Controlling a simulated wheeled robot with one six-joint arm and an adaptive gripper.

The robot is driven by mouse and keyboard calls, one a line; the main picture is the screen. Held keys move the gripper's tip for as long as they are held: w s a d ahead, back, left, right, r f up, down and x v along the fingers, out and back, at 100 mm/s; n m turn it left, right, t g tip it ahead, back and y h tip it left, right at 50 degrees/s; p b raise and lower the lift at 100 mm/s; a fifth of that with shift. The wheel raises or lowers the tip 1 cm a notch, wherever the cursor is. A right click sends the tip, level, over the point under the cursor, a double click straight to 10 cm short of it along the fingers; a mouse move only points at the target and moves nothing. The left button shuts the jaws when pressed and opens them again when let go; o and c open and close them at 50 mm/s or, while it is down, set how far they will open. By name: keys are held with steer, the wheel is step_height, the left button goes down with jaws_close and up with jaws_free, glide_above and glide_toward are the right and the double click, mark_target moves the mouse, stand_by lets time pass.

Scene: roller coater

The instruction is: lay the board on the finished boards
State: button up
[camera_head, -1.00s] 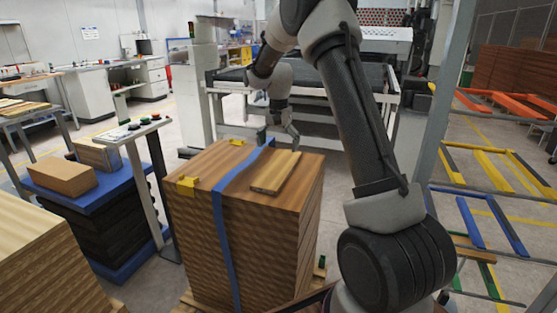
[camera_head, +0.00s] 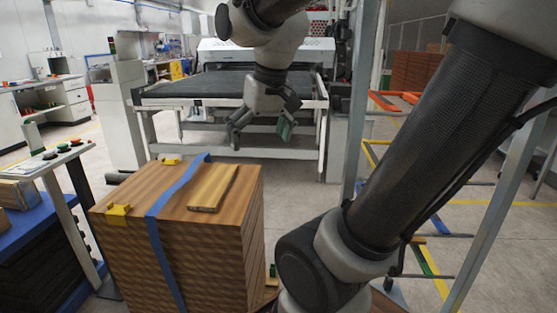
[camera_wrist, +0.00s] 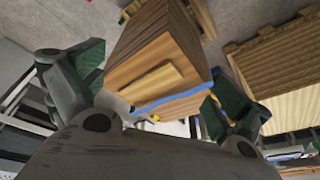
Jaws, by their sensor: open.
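A light wooden board (camera_head: 214,187) lies flat on top of the stack of finished boards (camera_head: 215,248), right of the blue strap (camera_head: 178,186). The board (camera_wrist: 144,82) and the stack (camera_wrist: 164,53) also show in the wrist view, between my fingers. My gripper (camera_head: 262,133) is open and empty. It is raised behind and to the right of the stack, clear of the board.
A roller machine with a dark bed (camera_head: 230,84) stands behind. A control stand (camera_head: 57,158) is at the left.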

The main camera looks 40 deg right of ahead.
steer(key=s+f+n+t, duration=0.1)
steer(key=s+f, duration=0.2)
steer(key=s, duration=0.4)
steer(key=shift+s+n, duration=0.15)
steer(key=shift+n, duration=0.25)
